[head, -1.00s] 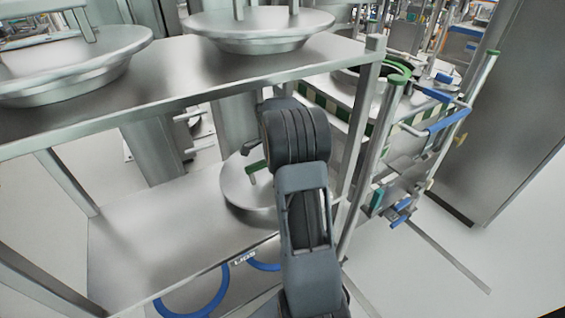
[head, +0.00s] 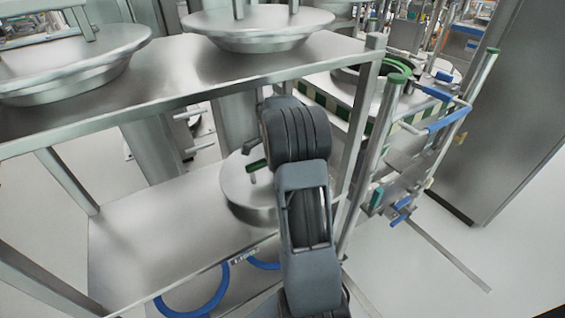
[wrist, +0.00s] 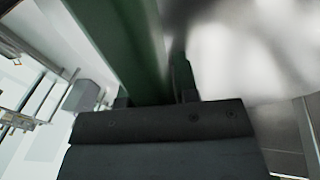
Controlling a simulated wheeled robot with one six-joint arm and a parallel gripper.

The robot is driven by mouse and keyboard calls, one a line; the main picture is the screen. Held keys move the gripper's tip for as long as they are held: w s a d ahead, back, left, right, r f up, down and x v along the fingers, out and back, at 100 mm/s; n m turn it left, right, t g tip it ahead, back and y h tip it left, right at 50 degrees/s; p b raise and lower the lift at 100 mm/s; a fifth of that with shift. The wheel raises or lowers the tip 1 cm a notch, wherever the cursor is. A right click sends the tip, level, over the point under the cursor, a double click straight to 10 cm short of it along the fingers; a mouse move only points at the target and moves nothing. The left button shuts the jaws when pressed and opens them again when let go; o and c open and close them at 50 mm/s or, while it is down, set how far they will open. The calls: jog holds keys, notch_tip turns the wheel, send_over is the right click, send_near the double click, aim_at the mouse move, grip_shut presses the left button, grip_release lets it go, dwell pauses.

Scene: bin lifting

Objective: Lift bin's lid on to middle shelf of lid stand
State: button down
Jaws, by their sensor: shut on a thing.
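A round silver lid (head: 236,193) is at the lower shelf level of the metal lid stand (head: 150,228), partly hidden behind my arm in the head view. I cannot tell whether it rests on the shelf or hangs just above it. Its green handle (head: 257,165) shows beside my arm. In the wrist view my gripper (wrist: 155,92) is shut on the green handle (wrist: 120,40), with the lid's blurred bright metal (wrist: 245,45) to the right.
Large lids (head: 258,28) and (head: 70,60) stand on the shelf above. A stand post (head: 358,150) rises close to my arm's right. A rack with blue and green handles (head: 440,120) and a tall grey cabinet (head: 500,130) stand at right. The shelf's left part is bare.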

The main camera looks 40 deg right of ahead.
jog(key=shift+a+f+b, duration=0.15)
jog(key=shift+f+b, duration=0.15)
jog(key=shift+f, duration=0.65)
dwell(0.6)
jog(key=c, duration=0.8)
grip_release()
jog(key=shift+f, duration=0.15)
jog(key=shift+p+v, duration=0.5)
jog(key=shift+v, duration=3.85)
jog(key=shift+s, duration=0.1)
